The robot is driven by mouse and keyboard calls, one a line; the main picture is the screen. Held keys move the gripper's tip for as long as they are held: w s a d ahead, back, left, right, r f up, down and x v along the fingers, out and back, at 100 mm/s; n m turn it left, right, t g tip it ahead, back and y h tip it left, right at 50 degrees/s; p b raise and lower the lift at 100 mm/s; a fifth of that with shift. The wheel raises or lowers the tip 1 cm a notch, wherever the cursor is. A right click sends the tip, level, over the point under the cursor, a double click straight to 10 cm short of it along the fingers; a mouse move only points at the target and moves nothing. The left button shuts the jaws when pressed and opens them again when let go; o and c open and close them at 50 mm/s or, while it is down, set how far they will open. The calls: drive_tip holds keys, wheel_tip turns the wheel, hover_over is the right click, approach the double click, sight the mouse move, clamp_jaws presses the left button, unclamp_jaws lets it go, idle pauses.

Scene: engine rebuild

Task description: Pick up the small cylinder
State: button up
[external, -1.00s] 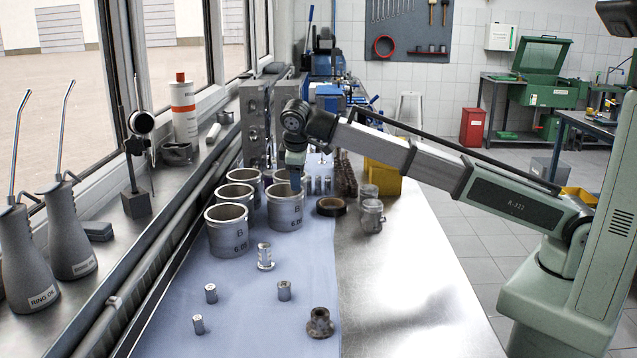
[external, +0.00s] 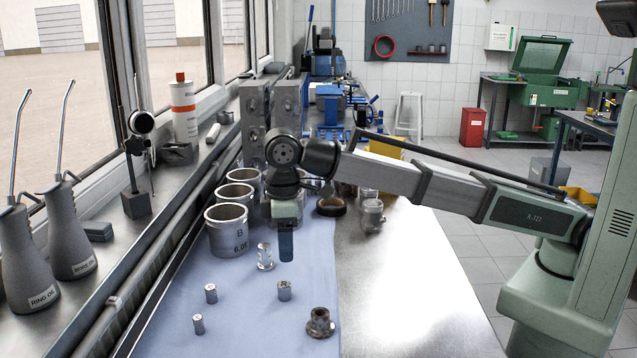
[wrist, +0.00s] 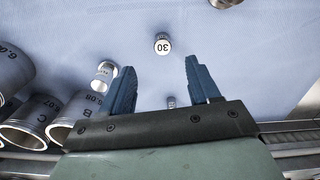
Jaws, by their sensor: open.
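Several small metal cylinders stand on the blue mat. One (external: 284,291) is in front of my gripper (external: 286,250), another (external: 210,293) is to the left, and a third (external: 198,324) is nearer the front. A taller notched piece (external: 265,256) stands just left of my fingers. My gripper is open, empty and above the mat, pointing down. Another small cylinder (wrist: 171,101) shows between the fingers, partly hidden by the gripper body. The notched piece (wrist: 104,72) is beside the left finger.
Large open cylinder sleeves (external: 228,230) stand behind and left of the gripper. A rusty flanged part (external: 320,323) sits at the front right of the mat. The window ledge borders the left.

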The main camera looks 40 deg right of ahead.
hover_over(284, 284)
drive_tip(key=f, duration=0.5)
drive_tip(key=shift+d+f, duration=0.25)
drive_tip(key=shift+d, duration=0.15)
drive_tip(key=shift+a+f, duration=0.2)
drive_tip(key=shift+f, duration=1.15)
drive_tip(key=shift+a+f, duration=0.15)
drive_tip(key=shift+f, duration=1.2)
clamp_jaws()
